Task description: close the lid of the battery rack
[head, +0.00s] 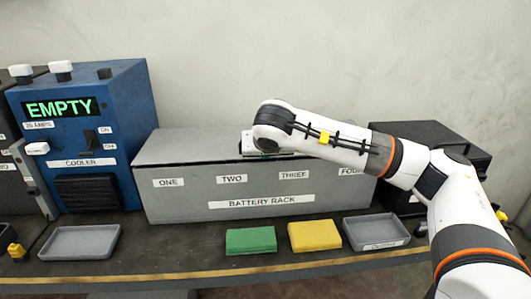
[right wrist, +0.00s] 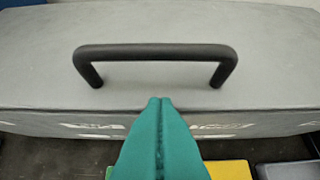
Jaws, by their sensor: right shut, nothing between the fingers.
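The battery rack (head: 262,204) is a long grey box on the bench with slot labels on its front. Its grey lid (head: 190,146) lies over the top and looks down flat, with no clear gap at the front edge. In the right wrist view the lid (right wrist: 160,22) carries a black bar handle (right wrist: 155,50). My right gripper's teal fingers (right wrist: 160,100) are shut and empty, near the lid's front edge and just on the near side of the handle. Whether they touch the lid, I cannot tell. In the head view my right arm hides the handle and the fingers. My left gripper is out of view.
A blue cooler unit (head: 125,125) reading EMPTY stands left of the rack, and a dark box (head: 440,137) stands right. In front lie a grey tray (head: 80,242), a green block (head: 251,240), a yellow block (head: 315,236) and another grey tray (head: 375,231).

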